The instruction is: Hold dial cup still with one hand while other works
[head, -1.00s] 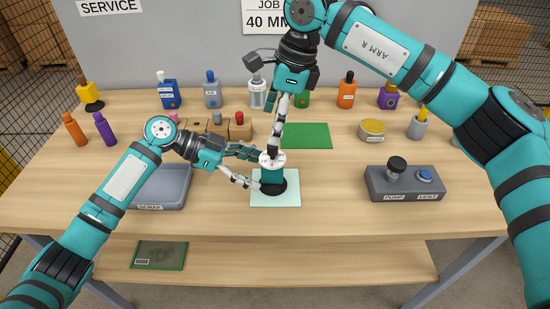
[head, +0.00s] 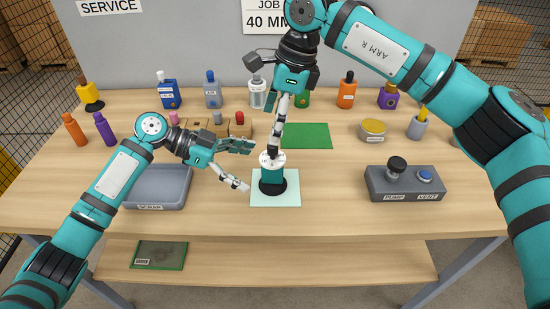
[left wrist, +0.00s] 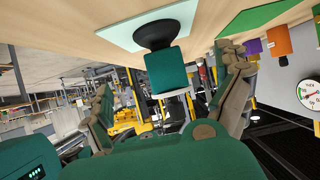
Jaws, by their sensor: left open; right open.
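The dial cup (head: 272,172) has a teal body, a white top and a black suction base. It stands upright on a pale glass plate (head: 288,200) in the middle of the table. In the left wrist view the teal body (left wrist: 166,72) appears ahead, between the fingers. My left gripper (head: 245,166) is open to the left of the cup, apart from it. My right gripper (head: 275,152) comes down from above, with its fingertips at the cup's white top. Its fingers partly cover the dial, and I cannot tell whether they touch it.
A grey tray (head: 159,204) lies at the left. A green mat (head: 306,136) and a yellow tin (head: 372,130) lie behind. Several bottles line the back.

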